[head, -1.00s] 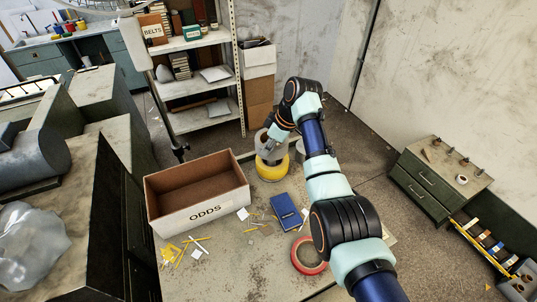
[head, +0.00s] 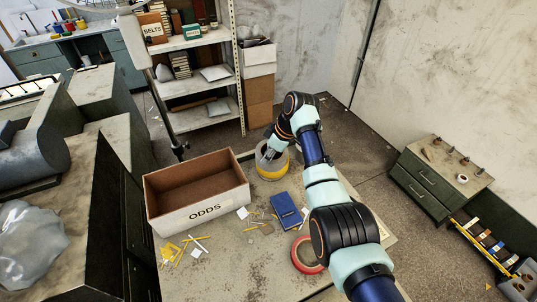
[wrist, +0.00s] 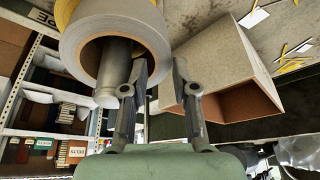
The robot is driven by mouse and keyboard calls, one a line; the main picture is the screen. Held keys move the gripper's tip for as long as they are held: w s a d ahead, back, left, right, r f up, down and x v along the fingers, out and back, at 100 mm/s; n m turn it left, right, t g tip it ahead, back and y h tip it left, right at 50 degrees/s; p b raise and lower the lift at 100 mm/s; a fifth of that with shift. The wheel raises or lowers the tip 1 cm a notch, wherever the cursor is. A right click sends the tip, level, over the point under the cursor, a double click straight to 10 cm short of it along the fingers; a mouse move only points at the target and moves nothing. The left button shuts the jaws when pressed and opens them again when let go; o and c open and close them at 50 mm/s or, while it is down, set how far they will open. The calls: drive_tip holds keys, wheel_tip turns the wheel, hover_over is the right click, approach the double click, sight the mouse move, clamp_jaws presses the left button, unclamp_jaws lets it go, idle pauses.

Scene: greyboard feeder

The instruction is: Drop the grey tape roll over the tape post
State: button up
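The grey tape roll (wrist: 152,32) is around the tape post (wrist: 113,72), whose end sticks out through the roll's hole in the wrist view. A yellow roll (wrist: 66,12) sits behind it there. In the head view the yellow roll (head: 272,174) is on the bench, with the grey roll low on top and partly hidden by my arm. My gripper (wrist: 161,65) is at the grey roll's rim, one finger on the hole side and one outside. The fingers stand apart, seemingly with small gaps to the rim; contact is hard to judge.
The ODDS box (head: 205,213) stands left of the rolls on the bench and also shows in the wrist view (wrist: 235,80). A blue book (head: 286,211), a red ring (head: 296,257) and loose yellow and white scraps lie nearer. Shelves (head: 200,85) stand behind.

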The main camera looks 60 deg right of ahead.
drive_tip(key=shift+r, duration=0.1)
drive_tip(key=shift+r, duration=0.35)
drive_tip(key=p+v, duration=0.1)
drive_tip(key=v, duration=1.1)
drive_tip(key=shift+r+p, duration=0.2)
drive_tip(key=shift+p, duration=0.15)
